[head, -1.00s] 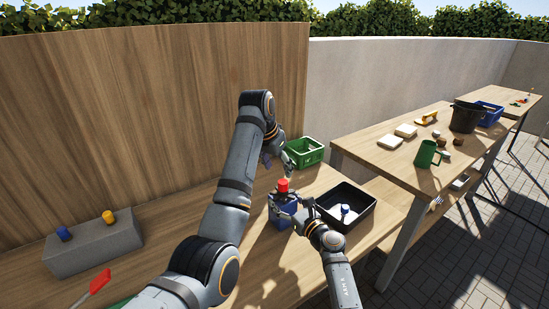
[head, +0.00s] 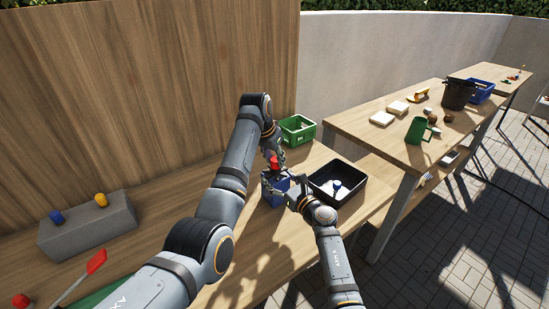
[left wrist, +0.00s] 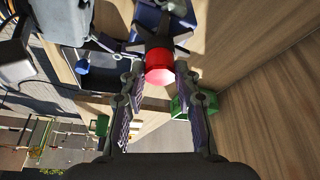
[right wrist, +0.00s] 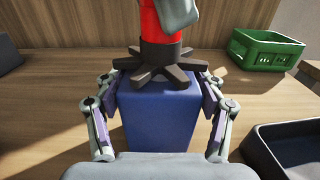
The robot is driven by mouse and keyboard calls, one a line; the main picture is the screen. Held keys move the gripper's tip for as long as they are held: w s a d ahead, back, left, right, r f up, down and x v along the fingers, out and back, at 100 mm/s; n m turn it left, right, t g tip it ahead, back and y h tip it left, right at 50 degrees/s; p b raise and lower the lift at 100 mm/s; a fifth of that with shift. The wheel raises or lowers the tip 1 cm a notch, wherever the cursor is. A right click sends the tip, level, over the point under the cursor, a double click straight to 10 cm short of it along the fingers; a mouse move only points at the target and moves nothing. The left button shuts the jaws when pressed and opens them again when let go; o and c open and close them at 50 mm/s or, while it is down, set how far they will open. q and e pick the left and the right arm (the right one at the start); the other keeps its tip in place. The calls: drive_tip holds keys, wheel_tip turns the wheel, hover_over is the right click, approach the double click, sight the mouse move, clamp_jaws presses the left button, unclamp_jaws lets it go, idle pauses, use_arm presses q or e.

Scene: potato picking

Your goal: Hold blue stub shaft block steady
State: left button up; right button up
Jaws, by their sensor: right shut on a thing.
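The blue stub shaft block (head: 269,190) stands upright on the wooden bench. A black star-shaped knob (right wrist: 158,68) with a red upper part (right wrist: 163,22) sits on top of it. My right gripper (right wrist: 162,98) is shut on the block, one finger on each side. It also shows in the head view (head: 291,190), where it partly hides the block. My left gripper (head: 273,155) is above the block at the red part. In the left wrist view its fingers (left wrist: 158,76) are apart, on either side of the red end (left wrist: 160,67). One grey finger partly covers the red part in the right wrist view.
A black tray (head: 360,190) holding a blue-and-white piece stands just right of the block. A green crate (head: 298,130) is behind. A grey stand (head: 87,228) with blue and yellow pegs and a red-ended tool (head: 96,262) are at left.

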sight(274, 160)
use_arm(q)
drive_tip(key=c, duration=0.4)
drive_tip(key=o, duration=0.4)
drive_tip(key=shift+c, duration=0.2)
drive_tip(key=c, duration=0.4)
drive_tip(key=shift+r, duration=1.8)
wheel_tip(274, 160, up, 7)
use_arm(e)
drive_tip(key=o, duration=1.8)
drive_tip(key=shift+o, duration=0.2)
